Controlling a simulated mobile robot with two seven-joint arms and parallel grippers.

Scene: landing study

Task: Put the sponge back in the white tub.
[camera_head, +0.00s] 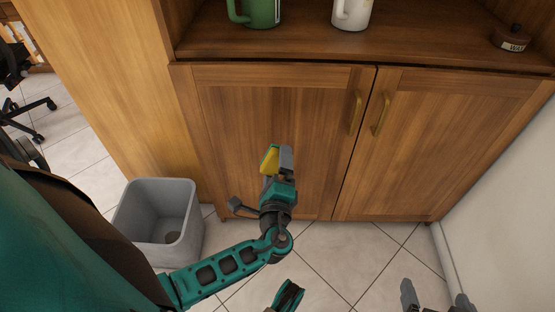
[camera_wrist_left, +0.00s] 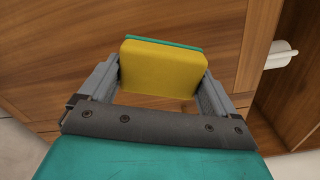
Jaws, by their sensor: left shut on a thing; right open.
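The sponge is a yellow block with a green layer on one face. It shows in the head view (camera_head: 269,159) and large in the left wrist view (camera_wrist_left: 163,70). My left gripper (camera_head: 279,163) is shut on it and holds it up in front of the cabinet's left door. In the left wrist view the fingers (camera_wrist_left: 160,85) are on both sides of the sponge. My right gripper (camera_head: 435,296) is open and empty at the bottom right of the head view, over the floor. I see no thing that is clearly a white tub.
A grey open bin (camera_head: 159,213) stands on the tiled floor at left. The wooden cabinet (camera_head: 270,95) has two shut doors. On the shelf above are a green jug (camera_head: 258,12), a white jug (camera_head: 351,14) and a brown labelled tin (camera_head: 511,40). A white wall bounds the right.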

